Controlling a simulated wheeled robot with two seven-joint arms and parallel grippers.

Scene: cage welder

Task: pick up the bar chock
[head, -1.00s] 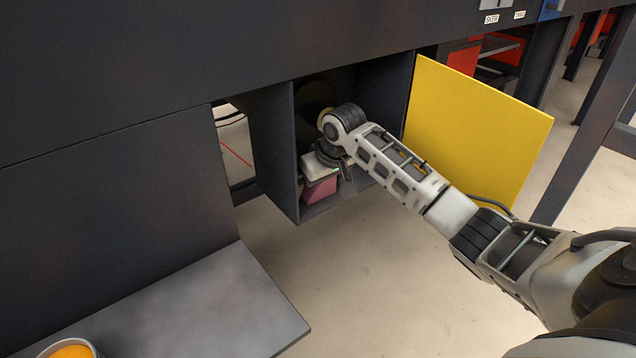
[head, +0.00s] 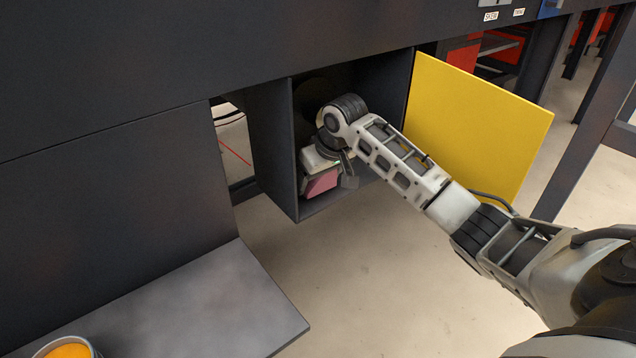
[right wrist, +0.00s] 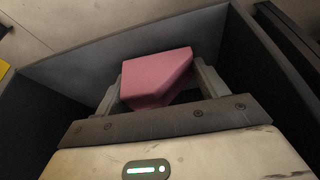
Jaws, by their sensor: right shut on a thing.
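The bar chock looks like a pink block (head: 321,184) in the lower part of the open cabinet compartment. It also shows in the right wrist view (right wrist: 156,76), between the two grey fingers. My right gripper (right wrist: 158,84) is shut on it, with one finger on each side. In the head view the wrist and palm cover the block's upper part. Whether it touches the compartment floor I cannot tell. My left gripper is in no view.
The dark compartment (head: 275,150) has side walls close to the gripper. Its yellow door (head: 480,130) stands open to the right, near my forearm. A grey shelf (head: 190,310) juts out at lower left, with an orange-topped can (head: 70,350) near it.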

